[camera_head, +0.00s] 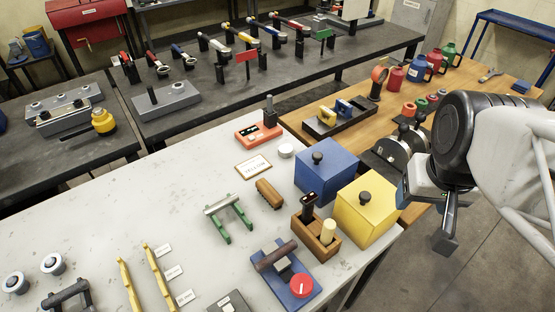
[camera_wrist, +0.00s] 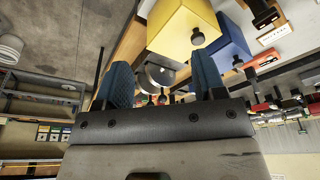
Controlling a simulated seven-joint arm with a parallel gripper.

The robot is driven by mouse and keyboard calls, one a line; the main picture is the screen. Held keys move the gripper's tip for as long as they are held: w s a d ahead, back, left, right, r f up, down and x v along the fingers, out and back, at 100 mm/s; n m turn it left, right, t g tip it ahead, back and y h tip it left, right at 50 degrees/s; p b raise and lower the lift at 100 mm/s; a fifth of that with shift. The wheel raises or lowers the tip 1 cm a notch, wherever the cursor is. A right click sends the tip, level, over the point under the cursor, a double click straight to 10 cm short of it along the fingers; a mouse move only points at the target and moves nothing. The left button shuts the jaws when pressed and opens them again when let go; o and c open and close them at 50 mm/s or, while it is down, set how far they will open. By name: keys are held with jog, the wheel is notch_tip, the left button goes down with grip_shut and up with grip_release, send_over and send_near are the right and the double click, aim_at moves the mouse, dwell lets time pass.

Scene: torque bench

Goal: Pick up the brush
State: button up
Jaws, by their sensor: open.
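A small brown block (camera_head: 269,193), which looks like the brush, lies on the pale bench in the head view, left of the blue box. Its bristles are too small to make out. My gripper (camera_head: 425,218) is off the bench's right edge, to the right of the yellow box and well away from the brown block. In the wrist view my gripper (camera_wrist: 163,75) has its two blue fingers wide apart with nothing held between them. I cannot make out the brush in the wrist view.
A blue box (camera_head: 326,176), a yellow box (camera_head: 366,213) and a wooden holder (camera_head: 314,238) with upright handles stand between my gripper and the brown block. A green-legged stand (camera_head: 229,216) is just left of the block. The pale bench's left middle is clear.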

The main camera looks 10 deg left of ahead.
jog(key=shift+r, duration=0.15)
notch_tip(320, 180, up, 6)
jog(key=w+a+n+t, duration=0.1)
jog(key=w+a+t, duration=0.1)
jog(key=w+a, duration=0.1)
jog(key=n+g, duration=0.5)
jog(key=n, duration=0.3)
send_over(269, 190)
notch_tip(269, 190, down, 23)
jog(key=shift+d+r, duration=0.1)
jog(key=shift+d, duration=0.05)
jog(key=shift+a+f, duration=0.2)
jog(key=shift+f, duration=0.05)
jog(key=shift+f, duration=0.15)
